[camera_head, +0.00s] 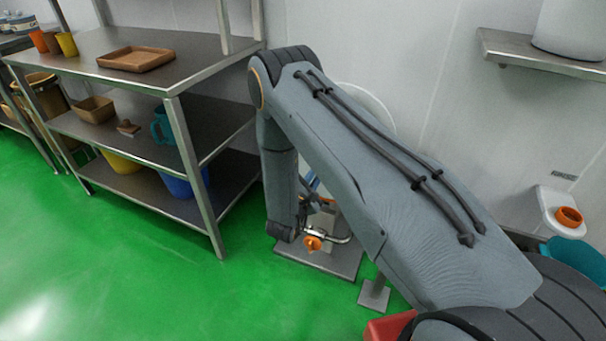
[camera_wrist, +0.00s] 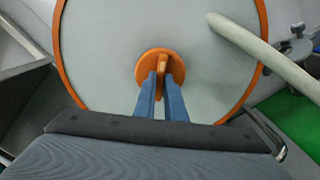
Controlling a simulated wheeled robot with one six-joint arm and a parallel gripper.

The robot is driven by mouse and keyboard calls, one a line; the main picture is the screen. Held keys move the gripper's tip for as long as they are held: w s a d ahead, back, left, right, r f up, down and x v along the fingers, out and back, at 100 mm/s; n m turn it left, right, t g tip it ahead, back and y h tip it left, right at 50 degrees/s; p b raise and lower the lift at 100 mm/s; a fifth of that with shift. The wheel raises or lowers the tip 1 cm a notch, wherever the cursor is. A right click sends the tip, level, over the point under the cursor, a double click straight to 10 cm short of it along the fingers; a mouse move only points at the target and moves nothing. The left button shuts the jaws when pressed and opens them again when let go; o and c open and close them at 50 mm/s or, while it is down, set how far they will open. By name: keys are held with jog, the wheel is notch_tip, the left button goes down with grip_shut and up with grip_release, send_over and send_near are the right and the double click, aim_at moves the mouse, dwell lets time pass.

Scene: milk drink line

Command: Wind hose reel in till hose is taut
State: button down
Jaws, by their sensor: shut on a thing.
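The hose reel fills the wrist view as a large grey disc (camera_wrist: 105,35) with an orange rim (camera_wrist: 262,60). At its middle is a round orange hub (camera_wrist: 145,68) with an upright orange grip (camera_wrist: 162,62). My gripper (camera_wrist: 161,80) has its two blue fingers on either side of this grip and is shut on it. A thick pale hose (camera_wrist: 268,52) crosses the disc's right side and runs down to the right. Its far end is out of view, so I cannot tell whether it is taut. In the head view my arm hides most of the reel; a pale disc edge (camera_head: 374,103) shows behind it.
A steel shelf rack (camera_head: 190,140) with a brown tray (camera_head: 136,59) stands left of my arm. An orange-knobbed fitting (camera_head: 313,243) sits over a grey base plate (camera_head: 335,262) below. A red object (camera_head: 388,327) is at the bottom. Green floor at left is clear.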

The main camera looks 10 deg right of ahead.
dwell(0.4)
jog(key=c, duration=1.8)
grip_release()
jog(key=v, duration=0.7)
jog(key=shift+s+a, duration=0.2)
jog(key=shift+s, duration=0.1)
jog(key=shift+w+r, duration=0.1)
